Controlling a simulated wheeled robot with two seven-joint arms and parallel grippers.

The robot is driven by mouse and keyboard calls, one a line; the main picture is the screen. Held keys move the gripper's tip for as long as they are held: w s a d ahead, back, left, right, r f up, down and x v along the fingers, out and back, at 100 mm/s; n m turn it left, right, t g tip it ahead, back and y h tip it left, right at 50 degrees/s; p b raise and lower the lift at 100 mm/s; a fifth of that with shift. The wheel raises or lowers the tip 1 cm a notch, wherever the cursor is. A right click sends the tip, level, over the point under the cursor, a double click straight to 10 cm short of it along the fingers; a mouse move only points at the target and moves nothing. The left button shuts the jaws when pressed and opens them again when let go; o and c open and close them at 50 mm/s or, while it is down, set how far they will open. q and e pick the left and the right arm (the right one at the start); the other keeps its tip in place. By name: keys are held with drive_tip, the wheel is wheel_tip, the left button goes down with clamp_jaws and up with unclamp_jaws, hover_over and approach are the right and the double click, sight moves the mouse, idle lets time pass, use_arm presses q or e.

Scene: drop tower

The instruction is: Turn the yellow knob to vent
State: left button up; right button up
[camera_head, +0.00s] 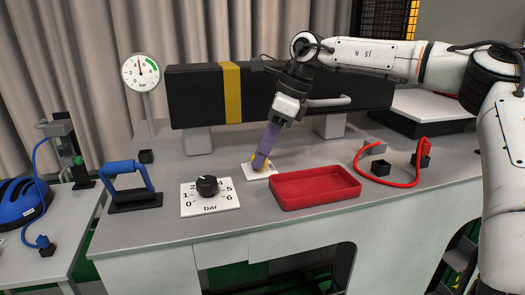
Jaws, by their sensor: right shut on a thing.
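The yellow knob (257,167) sits on a small white plate (262,174) on the grey bench, near its middle. My right gripper (260,164) reaches down onto it from above, with its purple fingers shut around the knob. The fingers hide most of the knob, so its pointing direction and the plate's markings cannot be read. My left gripper is not in the picture.
A red tray (315,187) lies close right of the knob plate. A black dial on a bar scale plate (209,192) stands in front left. Behind are a black cylinder with a yellow band (232,92) and a gauge (141,72). A red hose (388,181) curves at right.

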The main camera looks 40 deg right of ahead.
drive_tip(key=shift+m+b, duration=0.3)
drive_tip(key=shift+b, duration=0.05)
drive_tip(key=m+h+b, duration=0.1)
drive_tip(key=m+b, duration=0.1)
drive_tip(key=shift+a+f+m+t, duration=0.1)
drive_tip(key=shift+m+t, duration=0.2)
drive_tip(key=m+h+b, duration=0.2)
drive_tip(key=m+b, duration=0.2)
drive_tip(key=m, duration=0.1)
drive_tip(key=shift+a+b, duration=0.15)
drive_tip(key=shift+b, duration=0.15)
drive_tip(key=shift+m+h+b, duration=0.5)
drive_tip(key=shift+m+b, duration=0.05)
drive_tip(key=shift+m, duration=0.65)
drive_tip(key=m+h, duration=0.1)
drive_tip(key=m, duration=0.1)
drive_tip(key=shift+a+m+b, duration=0.15)
drive_tip(key=shift+m+b, duration=0.15)
drive_tip(key=shift+b, duration=0.1)
drive_tip(key=shift+a+m, duration=0.1)
drive_tip(key=shift+m, duration=0.7)
drive_tip(key=shift+w+m+g+h, duration=0.1)
drive_tip(key=shift+m+g+h, duration=0.5)
drive_tip(key=shift+m, duration=0.6)
drive_tip(key=shift+m+p, duration=0.3)
drive_tip(key=shift+m, duration=0.1)
